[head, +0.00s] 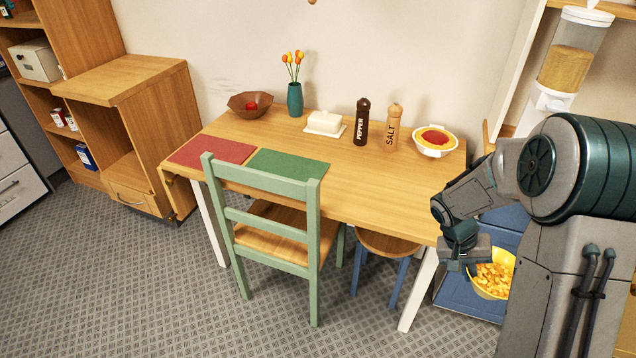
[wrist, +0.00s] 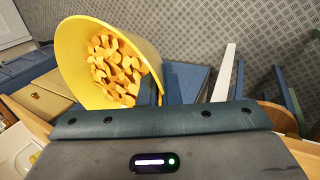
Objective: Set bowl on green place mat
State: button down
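The yellow bowl (head: 507,259), filled with orange pieces, is low at the right of the head view, below the table's height. It also shows in the wrist view (wrist: 73,58), close against my gripper. My gripper (head: 474,266) points down at the bowl's left rim. In the wrist view, a dark finger (wrist: 149,91) shows inside the rim, and my gripper appears shut on the rim; the fingertips are partly hidden. The green place mat (head: 288,165) lies bare on the wooden table, behind the green chair.
A red mat (head: 212,151), brown bowl (head: 238,103), vase (head: 295,100), butter dish (head: 325,123), pepper mill (head: 361,122), salt mill (head: 392,128) and white soup bowl (head: 435,150) are on the table (head: 370,190). A green chair (head: 270,225) and stool (head: 387,243) stand at its front.

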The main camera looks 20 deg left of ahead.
aim_at(292, 172)
jog(key=k, duration=0.55)
jog(key=u, duration=1.85)
jog(key=i, duration=2.8)
jog(key=z, duration=1.85)
